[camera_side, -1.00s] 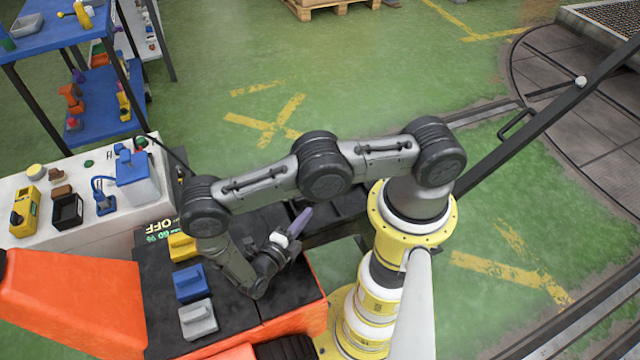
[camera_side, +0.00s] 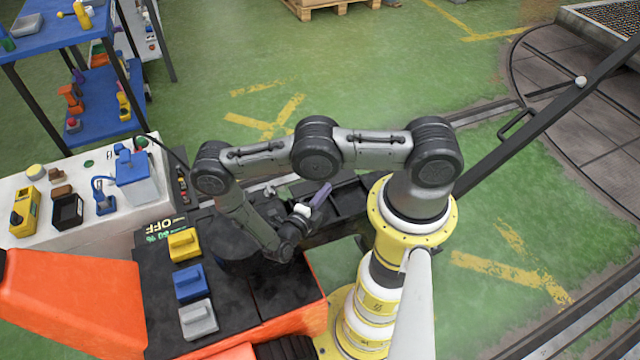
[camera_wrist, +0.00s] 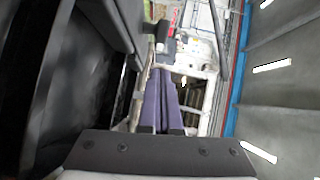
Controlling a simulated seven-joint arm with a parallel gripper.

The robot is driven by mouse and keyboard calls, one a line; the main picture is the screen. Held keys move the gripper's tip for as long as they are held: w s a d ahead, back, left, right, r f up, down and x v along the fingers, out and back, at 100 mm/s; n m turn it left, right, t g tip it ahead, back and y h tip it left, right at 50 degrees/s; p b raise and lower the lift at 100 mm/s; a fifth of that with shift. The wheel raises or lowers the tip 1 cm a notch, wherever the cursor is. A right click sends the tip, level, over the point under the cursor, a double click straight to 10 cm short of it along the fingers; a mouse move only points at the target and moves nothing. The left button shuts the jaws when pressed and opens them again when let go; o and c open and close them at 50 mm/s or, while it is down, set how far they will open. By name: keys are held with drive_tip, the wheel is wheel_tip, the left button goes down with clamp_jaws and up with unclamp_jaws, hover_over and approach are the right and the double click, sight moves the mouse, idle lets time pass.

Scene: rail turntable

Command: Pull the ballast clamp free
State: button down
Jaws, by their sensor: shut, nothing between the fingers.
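My gripper (camera_side: 320,194) is over the dark tray area at the far end of the orange machine. Its purple fingers (camera_wrist: 161,100) are pressed together in the wrist view with nothing between them. A dark grey, post-like part (camera_wrist: 161,32) shows just beyond the fingertips there; I cannot tell whether they touch. I cannot make out for certain which part is the ballast clamp. Yellow (camera_side: 184,243), blue (camera_side: 190,283) and grey (camera_side: 198,320) handled blocks sit in a row on the black deck, apart from my gripper.
The black tray (camera_side: 350,208) lies beside and below the gripper. A white bench (camera_side: 40,218) with tools and boxes stands at left, below a blue shelf (camera_side: 110,125). A long dark bar (camera_side: 545,125) slopes up to the right.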

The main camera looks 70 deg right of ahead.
sight(316, 191)
drive_tip(key=shift+w+d+f, duration=0.15)
drive_tip(key=shift+w+d, duration=0.45)
drive_tip(key=shift+d, duration=0.1)
drive_tip(key=shift+w+d+f, duration=0.1)
drive_tip(key=shift+w+d, duration=0.45)
drive_tip(key=shift+d, duration=0.1)
drive_tip(key=shift+w+d, duration=0.1)
drive_tip(key=shift+w+d, duration=1.75)
drive_tip(key=shift+w, duration=0.05)
drive_tip(key=s+a, duration=0.1)
drive_tip(key=a, duration=0.1)
drive_tip(key=s+a, duration=0.1)
drive_tip(key=shift+s+a+r, duration=0.3)
drive_tip(key=shift+a+r, duration=0.05)
drive_tip(key=shift+a, duration=0.05)
drive_tip(key=a, duration=0.3)
drive_tip(key=w+a, duration=0.1)
drive_tip(key=a, duration=0.5)
drive_tip(key=shift+w+a+r, duration=0.25)
drive_tip(key=shift+w+r, duration=0.1)
drive_tip(key=shift+r, duration=0.05)
drive_tip(key=shift+d, duration=0.1)
